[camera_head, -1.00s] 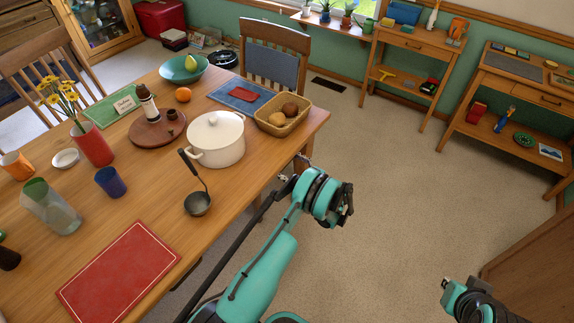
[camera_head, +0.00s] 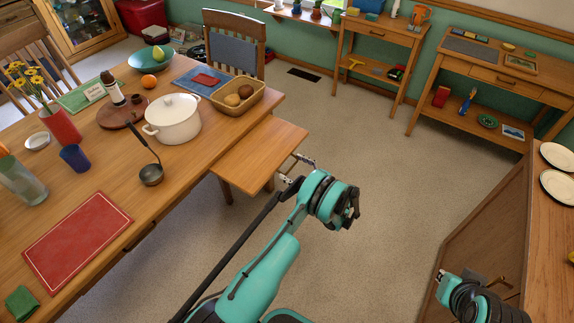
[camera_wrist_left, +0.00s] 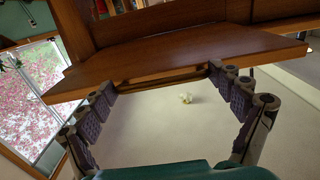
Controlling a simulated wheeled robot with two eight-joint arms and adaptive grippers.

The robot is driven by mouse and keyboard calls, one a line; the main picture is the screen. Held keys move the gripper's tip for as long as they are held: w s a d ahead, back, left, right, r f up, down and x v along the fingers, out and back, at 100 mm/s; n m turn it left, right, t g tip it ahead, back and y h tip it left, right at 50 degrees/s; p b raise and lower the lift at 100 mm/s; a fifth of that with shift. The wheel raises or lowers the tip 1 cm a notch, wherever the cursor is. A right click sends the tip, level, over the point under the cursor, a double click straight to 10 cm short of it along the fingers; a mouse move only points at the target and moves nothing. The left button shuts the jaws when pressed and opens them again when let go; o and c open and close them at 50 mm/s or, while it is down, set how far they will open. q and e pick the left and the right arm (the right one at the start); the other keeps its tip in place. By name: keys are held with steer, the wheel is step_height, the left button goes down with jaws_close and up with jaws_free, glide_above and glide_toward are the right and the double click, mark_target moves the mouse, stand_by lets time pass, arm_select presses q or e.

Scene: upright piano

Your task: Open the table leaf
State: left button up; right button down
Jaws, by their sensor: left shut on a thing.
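The wooden table leaf (camera_head: 258,155) sticks out from the right end of the dining table (camera_head: 75,260), flat and a little below the tabletop. In the left wrist view the leaf (camera_wrist_left: 180,52) spans the top, with a thin bar handle (camera_wrist_left: 165,78) along its near edge. My left gripper (camera_head: 301,163) is at the leaf's outer edge, shut on the handle. Its two padded fingers show on either side in the wrist view (camera_wrist_left: 170,98). Part of my right arm shows at the lower right; its fingers cannot be made out.
A white pot (camera_head: 172,122), a ladle (camera_head: 150,174) and a bread basket (camera_head: 238,96) stand on the tabletop near the leaf. A chair (camera_head: 236,45) is beyond the table. Carpet right of the leaf is clear. A wooden counter with plates (camera_head: 558,156) is at right.

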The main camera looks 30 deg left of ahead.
arm_select(q)
steer(key=shift+d, duration=1.65)
steer(key=o, duration=1.4)
steer(key=shift+c, duration=0.2)
steer(key=shift+r, duration=0.1)
step_height(320, 180, up, 10)
